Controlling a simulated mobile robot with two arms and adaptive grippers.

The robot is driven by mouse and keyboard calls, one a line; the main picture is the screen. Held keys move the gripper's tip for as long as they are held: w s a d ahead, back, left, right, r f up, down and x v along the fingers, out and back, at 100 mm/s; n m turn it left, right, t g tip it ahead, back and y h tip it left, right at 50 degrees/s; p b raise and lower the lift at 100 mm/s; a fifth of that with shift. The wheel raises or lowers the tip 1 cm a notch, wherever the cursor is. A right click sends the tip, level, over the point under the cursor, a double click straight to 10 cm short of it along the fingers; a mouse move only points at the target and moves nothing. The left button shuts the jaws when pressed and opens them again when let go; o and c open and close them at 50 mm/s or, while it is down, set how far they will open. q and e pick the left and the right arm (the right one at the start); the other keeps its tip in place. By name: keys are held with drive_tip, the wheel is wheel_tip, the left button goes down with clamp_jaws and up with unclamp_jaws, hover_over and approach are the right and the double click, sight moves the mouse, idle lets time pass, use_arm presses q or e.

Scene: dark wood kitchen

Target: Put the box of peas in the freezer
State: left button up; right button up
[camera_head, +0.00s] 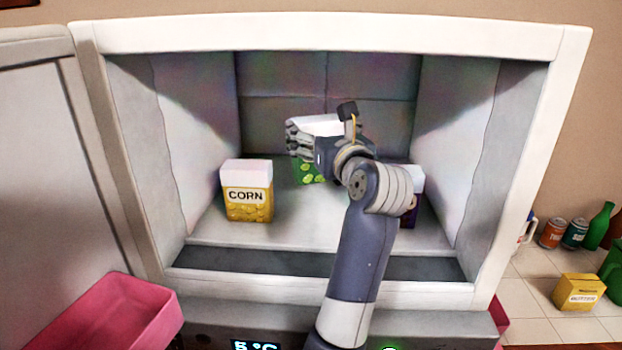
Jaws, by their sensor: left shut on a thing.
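The freezer (330,35) stands open in front of me, with its door (30,150) swung to the left. My left gripper (299,138) is inside the compartment, shut on the box of peas, which has a white top and a green lower part (310,172). The gripper and wrist hide much of this box. It is towards the back, and I cannot tell whether it touches the freezer floor. My right gripper is not in view.
A yellow corn box (247,192) stands at the left in the freezer. A purple box (412,208) stands at the right, partly behind my arm. A pink bin (115,318) juts out below left. Cans (553,233) and a yellow box (579,292) stand on the right counter.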

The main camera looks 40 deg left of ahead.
sight(321, 182)
use_arm(q)
drive_tip(key=shift+s+d+f, duration=0.1)
drive_tip(key=shift+s+d, duration=0.1)
drive_tip(key=shift+d, duration=0.15)
drive_tip(key=f+p, duration=0.1)
drive_tip(key=f, duration=0.1)
drive_tip(key=f+p, duration=0.1)
drive_tip(key=f, duration=0.2)
drive_tip(key=f+p, duration=0.1)
drive_tip(key=f, duration=0.2)
drive_tip(key=shift+s+d, duration=0.4)
drive_tip(key=shift+f, duration=0.3)
drive_tip(key=shift+f+b, duration=0.15)
drive_tip(key=shift+b, duration=0.15)
drive_tip(key=o, duration=1.4)
drive_tip(key=shift+d, duration=0.1)
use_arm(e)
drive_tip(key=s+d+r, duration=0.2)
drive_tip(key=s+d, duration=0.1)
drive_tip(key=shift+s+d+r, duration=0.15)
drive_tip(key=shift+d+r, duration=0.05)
